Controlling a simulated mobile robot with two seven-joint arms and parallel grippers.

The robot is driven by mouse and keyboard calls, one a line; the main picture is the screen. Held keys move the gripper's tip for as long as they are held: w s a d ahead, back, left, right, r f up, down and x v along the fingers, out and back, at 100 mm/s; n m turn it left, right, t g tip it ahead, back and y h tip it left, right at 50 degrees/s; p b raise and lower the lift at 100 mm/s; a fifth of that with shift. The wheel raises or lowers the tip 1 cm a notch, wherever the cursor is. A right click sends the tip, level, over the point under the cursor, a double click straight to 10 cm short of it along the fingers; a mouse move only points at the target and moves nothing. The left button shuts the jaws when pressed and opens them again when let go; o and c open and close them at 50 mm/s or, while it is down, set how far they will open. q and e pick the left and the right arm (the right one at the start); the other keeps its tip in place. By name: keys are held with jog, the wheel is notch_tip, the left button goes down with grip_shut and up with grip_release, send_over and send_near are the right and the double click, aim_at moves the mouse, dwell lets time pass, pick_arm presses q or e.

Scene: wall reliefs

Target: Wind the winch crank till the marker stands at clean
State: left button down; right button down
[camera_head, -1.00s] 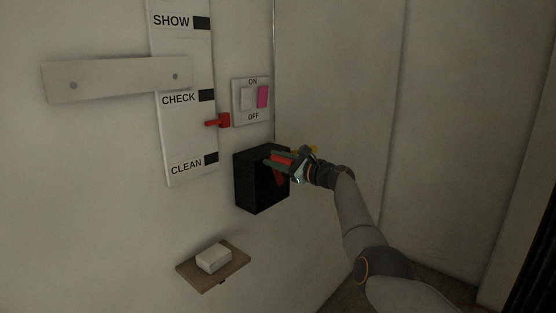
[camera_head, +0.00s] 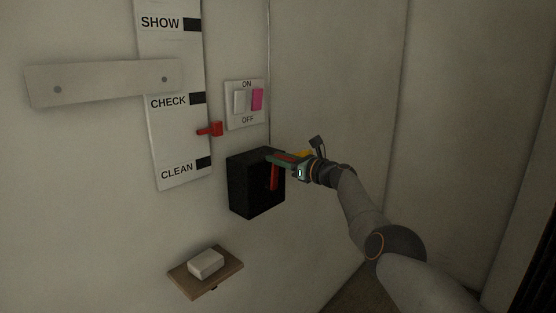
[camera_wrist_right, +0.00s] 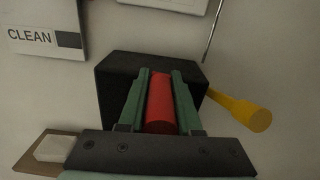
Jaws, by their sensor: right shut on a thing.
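The winch is a black box (camera_head: 248,188) on the wall, with a red crank arm (camera_head: 273,178) on its face. My right gripper (camera_head: 275,157) is shut on the red crank handle; in the right wrist view the red handle (camera_wrist_right: 161,105) lies between the two green fingers. The crank arm hangs below the grip. The red marker (camera_head: 210,130) stands beside the white scale board (camera_head: 172,135), about midway between the CHECK and CLEAN marks. The CLEAN mark (camera_head: 203,163) is below it. My left gripper is not in view.
A yellow handle (camera_wrist_right: 240,108) sticks out at the box's right side. Above the box is an ON/OFF switch plate (camera_head: 245,119) with a pink rocker. A small shelf (camera_head: 220,281) with a white block (camera_head: 206,263) is below.

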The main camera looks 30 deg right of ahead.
jog(key=shift+d, duration=0.15)
jog(key=c, duration=0.6)
grip_release()
jog(key=shift+s+f, duration=0.1)
jog(key=shift+s+d, duration=0.35)
jog(key=shift+s, duration=0.1)
jog(key=shift+s+p, duration=0.4)
jog(key=shift+s, duration=0.35)
jog(key=v, duration=0.9)
jog(key=shift+s+d+b, duration=0.15)
jog(key=shift+s+b, duration=0.2)
